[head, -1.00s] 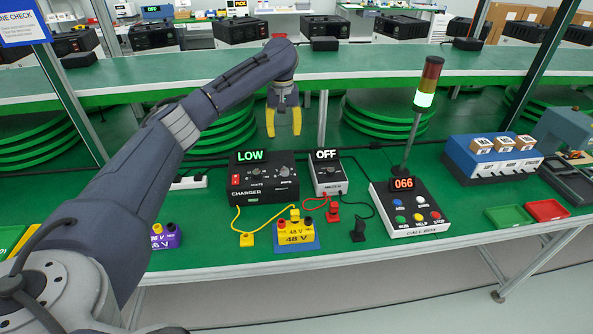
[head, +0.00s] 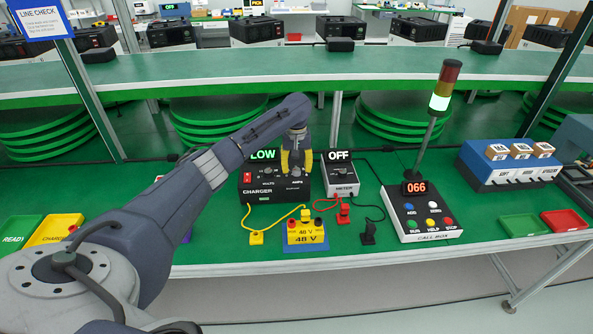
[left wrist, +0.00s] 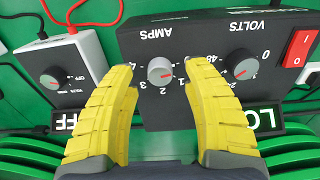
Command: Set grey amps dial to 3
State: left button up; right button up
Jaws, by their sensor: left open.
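The black charger (head: 262,196) stands on the green bench with its display reading LOW. In the left wrist view, the grey AMPS dial (left wrist: 160,70) shows upside down beside printed numbers including 2 and 3. Its red mark points to the lower right there, away from the 3 and seemingly near the 1. My left gripper (head: 294,172) is over the right part of the charger; in the head view it hides the AMPS dial. In the left wrist view its yellow fingers (left wrist: 157,110) are open on either side of the dial, with gaps. My right gripper is not in view.
The VOLTS dial (left wrist: 243,66) and red switch (left wrist: 301,48) are on the same panel. The meter (head: 340,180), reading OFF, stands close right. A yellow 48 V battery (head: 306,233) and leads lie in front. The call box (head: 420,215) with its light tower is farther right.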

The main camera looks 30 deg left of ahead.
pick_arm(q)
jog(key=shift+f, duration=0.75)
grip_shut()
